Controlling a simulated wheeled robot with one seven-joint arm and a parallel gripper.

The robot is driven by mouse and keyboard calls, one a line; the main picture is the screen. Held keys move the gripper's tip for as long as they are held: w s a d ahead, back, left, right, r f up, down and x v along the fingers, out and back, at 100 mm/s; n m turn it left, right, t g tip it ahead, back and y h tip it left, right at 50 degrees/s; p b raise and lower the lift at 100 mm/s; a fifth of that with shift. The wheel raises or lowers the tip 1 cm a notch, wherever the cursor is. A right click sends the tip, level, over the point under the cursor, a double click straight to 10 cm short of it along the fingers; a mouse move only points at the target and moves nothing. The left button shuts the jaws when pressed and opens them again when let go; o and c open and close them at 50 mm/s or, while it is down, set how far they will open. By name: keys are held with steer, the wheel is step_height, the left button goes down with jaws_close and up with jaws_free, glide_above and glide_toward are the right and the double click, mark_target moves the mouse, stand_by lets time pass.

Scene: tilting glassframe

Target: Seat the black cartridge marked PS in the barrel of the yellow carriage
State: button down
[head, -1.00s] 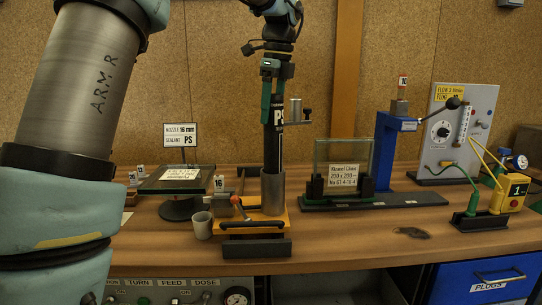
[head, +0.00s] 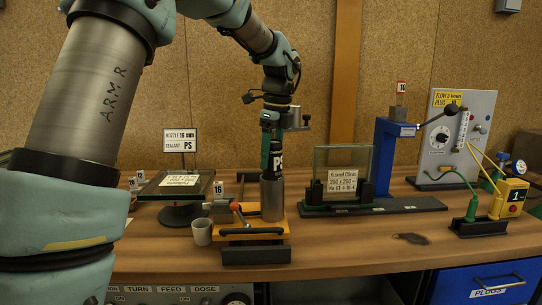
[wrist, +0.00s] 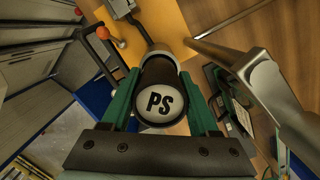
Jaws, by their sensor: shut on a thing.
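The black cartridge (head: 278,154) with white PS lettering stands upright, its lower part inside the grey metal barrel (head: 272,198) of the yellow carriage (head: 252,233). Part of it still shows above the barrel's rim. My gripper (head: 272,150) is shut on the cartridge near its top, above the barrel. How deep the cartridge reaches inside the barrel is hidden.
A metal arm with a cylinder (wrist: 265,75) stands beside the barrel. A glass pane in a stand (head: 341,170) is to the right, and a round-based plate stand (head: 178,205) to the left.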

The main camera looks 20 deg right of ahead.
steer(key=shift+c, duration=0.7)
jaws_free()
steer(key=shift+f, duration=0.1)
steer(key=r, duration=0.8)
steer(key=s+d+r, duration=0.1)
steer(key=r, duration=0.3)
steer(key=shift+r+b, duration=0.1)
steer(key=shift+b, duration=0.25)
steer(key=w+a+f+n, duration=0.1)
steer(key=a+f+n, duration=1.1)
steer(key=a+f, duration=0.3)
steer(key=s+a+f+n, duration=0.5)
steer(key=s+a+n, duration=0.1)
steer(key=a, duration=0.3)
steer(key=s+a+f+n+h, duration=0.1)
steer(key=s+a+f+n, duration=0.4)
steer(key=a+n, duration=0.3)
steer(key=shift+s+a+f+n+t, duration=0.3)
steer(key=shift+s+a+f+n, duration=0.1)
steer(key=shift+f+n, duration=0.25)
